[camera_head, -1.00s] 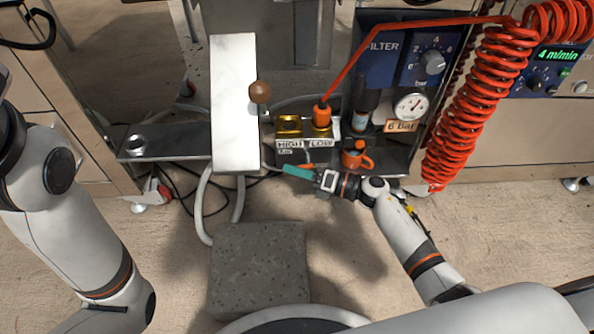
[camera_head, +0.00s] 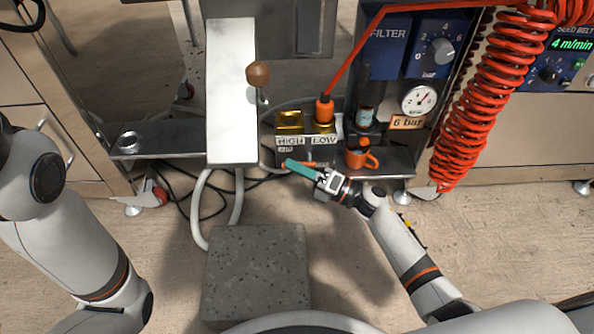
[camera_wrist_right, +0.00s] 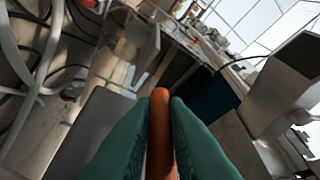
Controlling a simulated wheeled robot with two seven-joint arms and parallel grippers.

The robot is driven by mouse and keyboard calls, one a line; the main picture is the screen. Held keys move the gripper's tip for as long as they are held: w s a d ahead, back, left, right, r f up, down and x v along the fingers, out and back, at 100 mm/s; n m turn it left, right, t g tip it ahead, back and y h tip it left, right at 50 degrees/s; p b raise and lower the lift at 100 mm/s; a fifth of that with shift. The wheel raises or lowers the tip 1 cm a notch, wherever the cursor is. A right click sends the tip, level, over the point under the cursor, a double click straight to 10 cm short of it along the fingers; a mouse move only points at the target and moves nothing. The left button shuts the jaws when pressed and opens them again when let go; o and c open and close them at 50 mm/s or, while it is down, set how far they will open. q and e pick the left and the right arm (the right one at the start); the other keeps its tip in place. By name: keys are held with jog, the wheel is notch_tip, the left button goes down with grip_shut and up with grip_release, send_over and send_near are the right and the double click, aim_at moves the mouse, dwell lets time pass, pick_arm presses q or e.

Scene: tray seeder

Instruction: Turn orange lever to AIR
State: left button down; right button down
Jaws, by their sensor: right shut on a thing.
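The orange lever (camera_wrist_right: 161,125) sits between the two teal fingers of my right gripper in the right wrist view, and the fingers are shut on it. In the head view, my right gripper (camera_head: 302,169) is just below the HIGH and LOW labels on the brass valve block (camera_head: 290,122). Only a thin orange strip of the lever (camera_head: 309,164) shows there, mostly hidden by the fingers. A small label (camera_head: 286,149), hard to read, sits under HIGH. My left arm is at the left edge of the head view; its gripper is out of view.
An orange mug-like part (camera_head: 360,159) stands close to the right of my gripper. A red coiled hose (camera_head: 470,110) hangs at the right, and its straight end runs to the valve block. A pale upright panel (camera_head: 232,95) with a brown knob (camera_head: 258,74) stands to the left.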

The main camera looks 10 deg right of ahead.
jog(key=c, duration=1.4)
grip_release()
jog(key=shift+c, duration=0.2)
jog(key=p+v, duration=0.4)
jog(key=v, duration=0.8)
